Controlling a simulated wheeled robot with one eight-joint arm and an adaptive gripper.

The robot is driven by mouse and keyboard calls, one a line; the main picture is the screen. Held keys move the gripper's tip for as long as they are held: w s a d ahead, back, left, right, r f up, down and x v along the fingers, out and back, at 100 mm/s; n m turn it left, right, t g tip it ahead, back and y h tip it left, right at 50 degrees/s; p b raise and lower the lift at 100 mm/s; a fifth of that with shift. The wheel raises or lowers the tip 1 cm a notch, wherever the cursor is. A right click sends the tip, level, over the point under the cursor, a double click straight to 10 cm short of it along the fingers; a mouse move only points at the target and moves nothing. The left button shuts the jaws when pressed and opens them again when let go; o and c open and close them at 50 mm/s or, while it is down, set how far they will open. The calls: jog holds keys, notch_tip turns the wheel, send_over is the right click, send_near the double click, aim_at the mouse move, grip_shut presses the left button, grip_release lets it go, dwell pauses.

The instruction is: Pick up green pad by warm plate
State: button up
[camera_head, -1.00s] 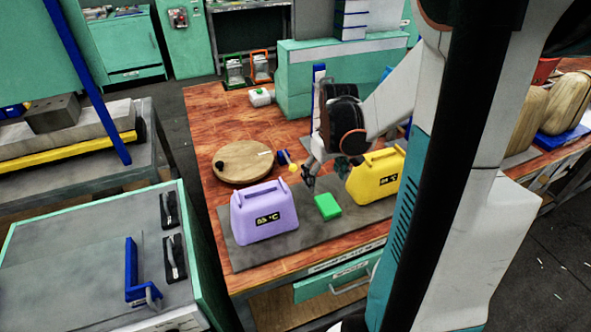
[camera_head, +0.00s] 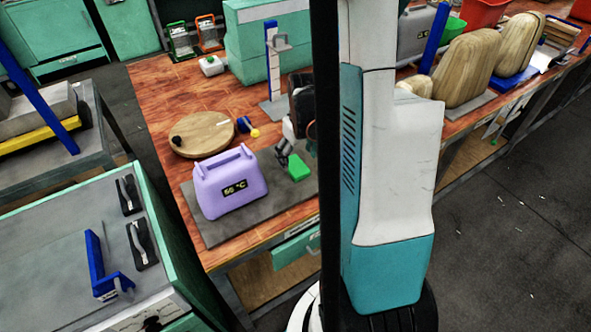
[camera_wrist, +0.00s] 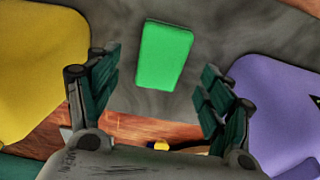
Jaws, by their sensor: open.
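The green pad (camera_head: 298,171) lies flat on a grey mat (camera_head: 215,226) on the wooden bench, just right of the purple plate block (camera_head: 230,184), whose display looks like 55 °C. In the wrist view the green pad (camera_wrist: 164,54) lies ahead of my gripper (camera_wrist: 157,97), roughly centred between its fingers. The gripper is open and empty, with the pad apart from the fingers. In the wrist view a yellow block (camera_wrist: 38,65) is at the left and the purple block (camera_wrist: 275,115) at the right. My arm hides the yellow block in the head view.
A round wooden board (camera_head: 203,134) lies behind the purple block. A small blue and yellow item (camera_head: 247,126) is next to it. A blue-and-white upright stand (camera_head: 272,70) is farther back. Tan rounded blocks (camera_head: 470,68) stand on the bench at right.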

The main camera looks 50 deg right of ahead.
aim_at(296, 165)
jog(key=f, duration=0.1)
jog(key=f+b, duration=0.1)
jog(key=f, duration=0.1)
jog(key=f+b, duration=0.1)
jog(key=shift+w+f, duration=0.25)
jog(key=shift+w, duration=0.1)
jog(key=shift+r, duration=0.1)
jog(key=c, duration=0.9)
jog(key=shift+c, duration=0.2)
notch_tip(296, 165, up, 20)
jog(key=p, duration=0.7)
jog(key=shift+c, duration=0.5)
